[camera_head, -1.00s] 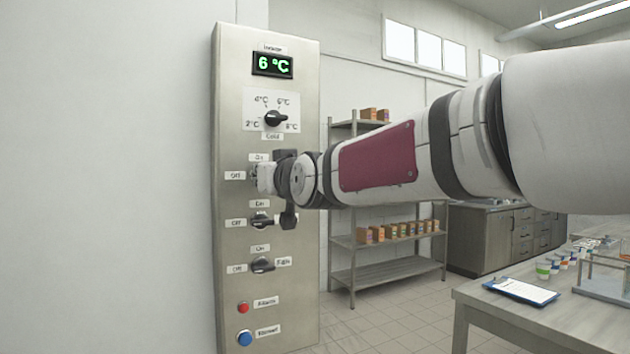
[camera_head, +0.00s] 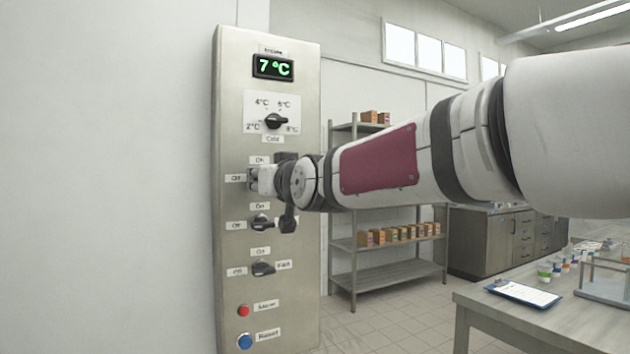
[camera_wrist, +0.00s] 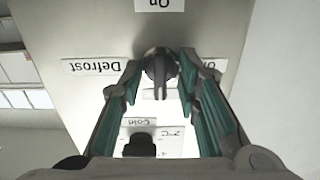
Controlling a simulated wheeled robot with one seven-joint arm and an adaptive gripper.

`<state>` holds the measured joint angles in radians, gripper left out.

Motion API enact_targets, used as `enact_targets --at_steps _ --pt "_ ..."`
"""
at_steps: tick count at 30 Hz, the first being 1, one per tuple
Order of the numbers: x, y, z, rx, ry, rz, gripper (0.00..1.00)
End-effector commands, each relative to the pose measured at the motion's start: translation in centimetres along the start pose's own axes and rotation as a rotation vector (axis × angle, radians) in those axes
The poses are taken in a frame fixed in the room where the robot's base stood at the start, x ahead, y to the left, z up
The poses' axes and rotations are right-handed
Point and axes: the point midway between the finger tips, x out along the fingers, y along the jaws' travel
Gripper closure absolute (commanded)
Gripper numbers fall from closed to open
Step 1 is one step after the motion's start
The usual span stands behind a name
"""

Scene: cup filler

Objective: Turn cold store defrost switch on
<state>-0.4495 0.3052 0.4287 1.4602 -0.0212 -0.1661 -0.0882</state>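The defrost switch is a dark round knob (camera_wrist: 160,66) on the steel panel (camera_head: 228,120). In the wrist view, which is upside down, its bar runs vertically, toward the cold dial. The Defrost label (camera_wrist: 92,67) is on the left and a partly covered Off label (camera_wrist: 212,68) is on the right. My gripper (camera_wrist: 161,72) is open, its green-padded fingers on either side of the knob. A gap seems to show on both sides; contact is unclear. In the head view my gripper (camera_head: 262,180) hides the knob; the On label (camera_head: 259,160) shows above it.
The cold dial (camera_head: 274,121) and a display (camera_head: 273,67) reading 7 °C are above. Two more switches (camera_head: 261,223) (camera_head: 263,268), a red button (camera_head: 243,311) and a blue button (camera_head: 244,341) are below. A table (camera_head: 480,310) stands at right.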

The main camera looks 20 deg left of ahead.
Motion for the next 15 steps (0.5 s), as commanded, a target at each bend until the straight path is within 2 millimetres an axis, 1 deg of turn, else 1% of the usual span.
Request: enact_targets --at_steps 5,15 --pt "-1.2 0.2 -0.1 -0.002 0.001 0.003 0.70" --pt "-6.2 0.2 0.0 -0.003 0.000 0.004 0.70"
